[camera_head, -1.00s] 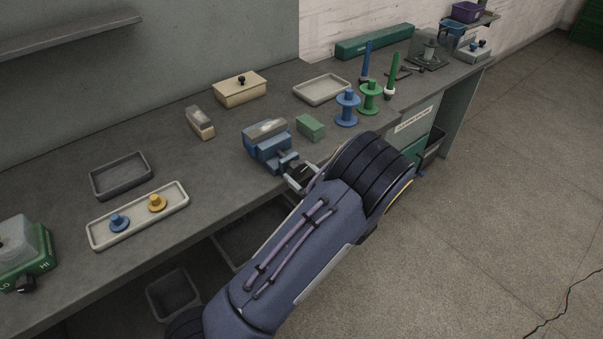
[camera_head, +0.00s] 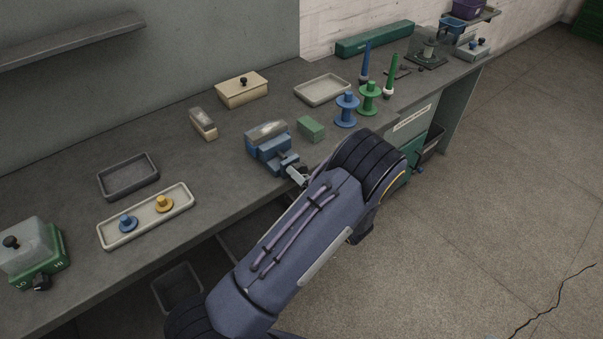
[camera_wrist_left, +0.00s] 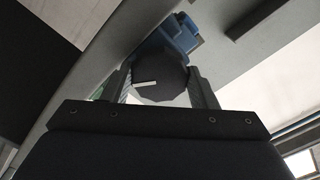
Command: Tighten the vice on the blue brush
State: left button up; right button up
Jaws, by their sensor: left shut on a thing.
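The blue vice (camera_head: 272,156) stands at the bench's front edge. A brush (camera_head: 266,130) with pale bristles facing up sits between its jaws; its body is largely hidden, and I cannot tell how tightly it is held. My left gripper (camera_head: 297,175) is at the screw end on the vice's front. In the left wrist view my left gripper (camera_wrist_left: 163,82) is shut on the dark round vice knob (camera_wrist_left: 160,84), which has a white mark, one finger on each side. The blue vice body (camera_wrist_left: 172,38) shows behind it. My right gripper is not in view.
A green block (camera_head: 311,128) lies close right of the vice. A tan brush (camera_head: 203,123) lies to the left. Blue (camera_head: 347,108) and green spools (camera_head: 369,98) stand right. A pale tray (camera_head: 147,216) holds two small pegged pieces. Bench front-left of the vice is clear.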

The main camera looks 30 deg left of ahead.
pick_arm(q)
jog(key=shift+m+p, duration=0.6)
jog(key=shift+m, duration=1.3)
jog(key=o, duration=1)
jog(key=b+v, duration=0.1)
jog(key=v, duration=0.7)
jog(key=shift+b, duration=0.35)
jog(key=shift+a, duration=0.1)
